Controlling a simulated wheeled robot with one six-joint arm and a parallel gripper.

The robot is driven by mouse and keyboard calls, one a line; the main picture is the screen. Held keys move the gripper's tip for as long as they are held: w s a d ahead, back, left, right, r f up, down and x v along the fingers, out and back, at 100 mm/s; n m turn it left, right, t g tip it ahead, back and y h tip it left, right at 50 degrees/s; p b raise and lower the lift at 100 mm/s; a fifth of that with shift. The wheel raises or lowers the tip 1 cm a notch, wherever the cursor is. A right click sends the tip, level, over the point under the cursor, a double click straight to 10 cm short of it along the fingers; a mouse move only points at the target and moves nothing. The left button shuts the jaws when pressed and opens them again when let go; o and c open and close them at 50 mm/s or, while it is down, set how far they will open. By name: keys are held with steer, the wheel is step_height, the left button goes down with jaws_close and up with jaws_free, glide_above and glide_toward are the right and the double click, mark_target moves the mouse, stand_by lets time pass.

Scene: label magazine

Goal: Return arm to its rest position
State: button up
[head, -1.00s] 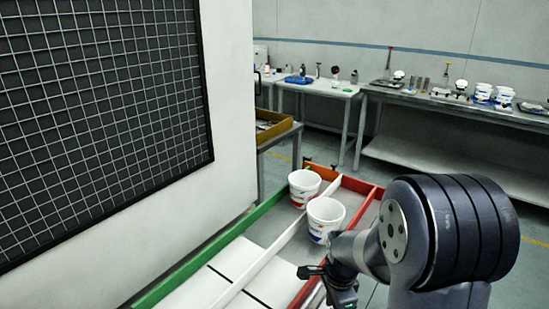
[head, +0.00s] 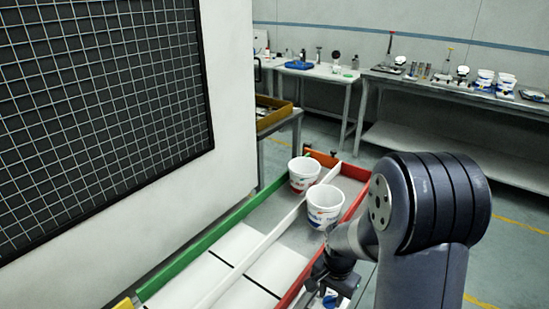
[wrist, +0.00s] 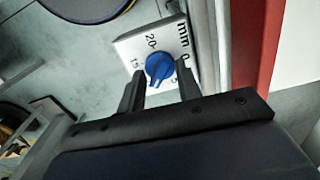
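My gripper (head: 334,286) is at the lower right of the head view, low beside the red rail (head: 300,284). In the wrist view its two dark fingers (wrist: 158,90) stand apart with a gap between them. A blue knob (wrist: 160,68) on a white dial plate (wrist: 135,45) with numbers and "mm" shows at the gap. The fingertips do not visibly grip the knob; the exact distance to it is hard to tell. My arm is bent, with the forearm hanging down toward the gripper.
Two white buckets, one nearer (head: 323,207) and one farther (head: 303,174), stand in lanes split by a white divider (head: 262,248). A green rail (head: 215,235) borders the left. A mesh-panelled white cabinet (head: 225,120) stands left; benches (head: 455,82) stand behind.

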steer(key=n+p, duration=0.1)
steer(key=n, duration=0.3)
steer(key=shift+n, duration=0.4)
steer(key=n+p, duration=0.2)
steer(key=n, duration=0.3)
steer(key=shift+r, duration=0.7)
